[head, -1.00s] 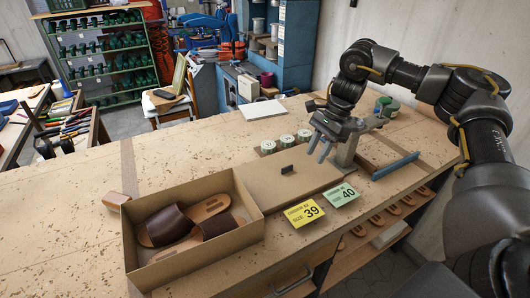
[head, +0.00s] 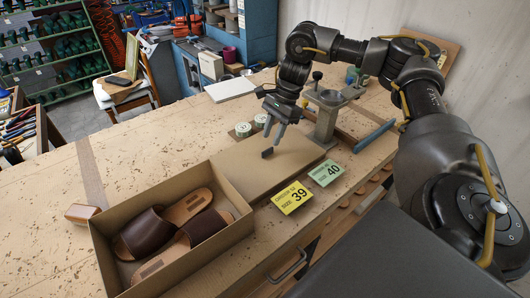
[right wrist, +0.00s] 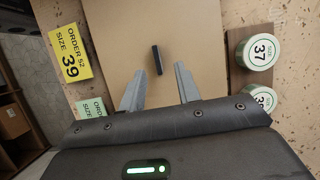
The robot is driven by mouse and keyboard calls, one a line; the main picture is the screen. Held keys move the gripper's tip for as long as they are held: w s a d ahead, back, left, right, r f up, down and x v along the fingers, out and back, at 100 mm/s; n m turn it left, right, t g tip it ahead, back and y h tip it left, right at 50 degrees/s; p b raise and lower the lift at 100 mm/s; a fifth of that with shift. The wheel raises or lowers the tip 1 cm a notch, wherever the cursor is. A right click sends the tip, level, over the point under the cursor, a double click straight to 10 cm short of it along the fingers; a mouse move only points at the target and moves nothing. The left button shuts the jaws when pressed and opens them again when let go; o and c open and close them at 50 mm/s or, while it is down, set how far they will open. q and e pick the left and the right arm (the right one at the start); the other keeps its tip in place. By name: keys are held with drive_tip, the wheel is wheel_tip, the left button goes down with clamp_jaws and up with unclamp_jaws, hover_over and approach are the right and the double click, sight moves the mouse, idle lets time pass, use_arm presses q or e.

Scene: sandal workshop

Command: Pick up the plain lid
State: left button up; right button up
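The plain lid (head: 240,172) is a flat tan board lying on the bench, right of the open shoe box. A small dark handle (head: 267,153) stands up from it. The lid (right wrist: 195,30) and its handle (right wrist: 156,59) also show in the right wrist view. My right gripper (head: 272,137) is open and empty above the lid, its fingertips a little short of the handle. In the right wrist view the two fingers of the gripper (right wrist: 159,88) are spread apart, with the handle ahead of the gap. My left gripper is not in view.
The cardboard box (head: 102,245) holds a pair of brown sandals (head: 168,232). A yellow size 39 card (head: 292,197) and a green size 40 card (head: 326,173) lie by the lid's near edge. Round size tins (right wrist: 259,52) sit beside the lid. A metal stand (head: 326,120) is close behind the gripper.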

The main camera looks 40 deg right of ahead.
sight(267, 150)
drive_tip(key=shift+s+r, duration=0.1)
drive_tip(key=shift+s, duration=0.2)
drive_tip(key=shift+s+r, duration=0.1)
drive_tip(key=shift+s, duration=0.25)
drive_tip(key=a+f+p, duration=0.1)
drive_tip(key=f, duration=0.1)
drive_tip(key=w+a+f+p, duration=0.1)
drive_tip(key=f, duration=0.1)
drive_tip(key=shift+a+p, duration=0.2)
drive_tip(key=shift+p, duration=0.1)
drive_tip(key=shift+f, duration=0.25)
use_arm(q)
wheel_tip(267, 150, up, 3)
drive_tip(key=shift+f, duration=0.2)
use_arm(e)
drive_tip(key=shift+s, duration=0.15)
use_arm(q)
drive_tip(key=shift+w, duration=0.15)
use_arm(e)
drive_tip(key=shift+c, duration=0.4)
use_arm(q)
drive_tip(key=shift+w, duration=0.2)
use_arm(e)
clamp_jaws()
